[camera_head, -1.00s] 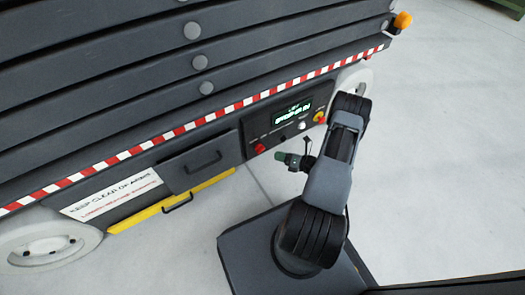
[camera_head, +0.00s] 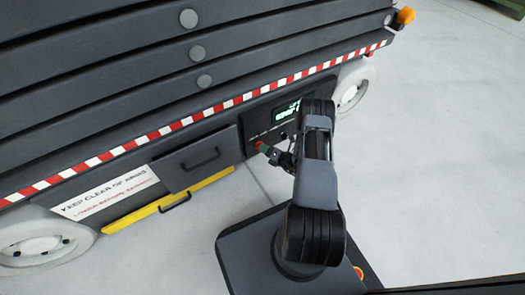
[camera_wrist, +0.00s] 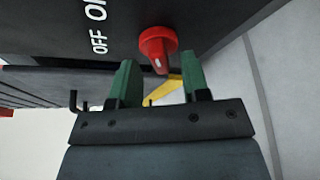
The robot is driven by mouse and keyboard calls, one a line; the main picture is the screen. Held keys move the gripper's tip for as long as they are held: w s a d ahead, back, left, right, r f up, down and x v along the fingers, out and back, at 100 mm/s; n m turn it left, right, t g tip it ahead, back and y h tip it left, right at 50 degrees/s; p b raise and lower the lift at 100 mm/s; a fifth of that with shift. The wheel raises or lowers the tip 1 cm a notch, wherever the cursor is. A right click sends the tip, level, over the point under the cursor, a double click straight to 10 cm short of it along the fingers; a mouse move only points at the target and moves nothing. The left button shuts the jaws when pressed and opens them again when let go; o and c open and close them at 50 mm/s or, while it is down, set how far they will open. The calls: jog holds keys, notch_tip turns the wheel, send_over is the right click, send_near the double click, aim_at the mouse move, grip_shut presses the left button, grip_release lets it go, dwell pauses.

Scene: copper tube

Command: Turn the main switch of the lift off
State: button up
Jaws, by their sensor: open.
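The lift's red main switch knob (camera_wrist: 157,45) sits on its dark panel and has a white mark on its lower edge in the wrist view. White lettering "OFF" (camera_wrist: 99,42) and a partly cut-off word beginning with "O" stand to its left.
The lift's panel display (camera_head: 286,113) is partly behind my arm. A grey drawer (camera_head: 192,160) with a handle and a yellow bar (camera_head: 150,210) lie to the left. A white wheel (camera_head: 353,88) is at the right.

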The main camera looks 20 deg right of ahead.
jog(key=shift+x, duration=0.95)
grip_shut()
